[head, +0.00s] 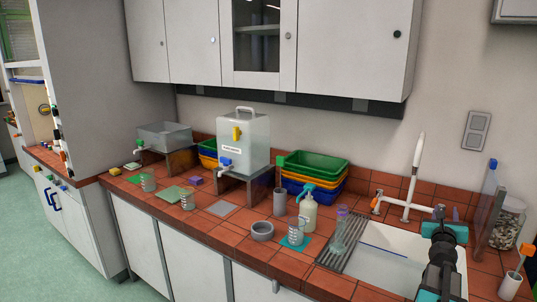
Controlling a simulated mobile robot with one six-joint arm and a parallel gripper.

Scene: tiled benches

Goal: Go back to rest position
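My arm rises from the bottom right in the head view, in front of the white sink (385,262). My gripper (442,228) is at its upper end, above the right part of the sink. I see no object clearly held.
A red-tiled bench (232,232) carries a white canister (243,140) on a stand, stacked trays (312,168), a pump bottle (308,210), a grey bowl (262,231) and beakers. A tall white tap (414,175) stands behind the sink. Green floor (40,245) is clear at left.

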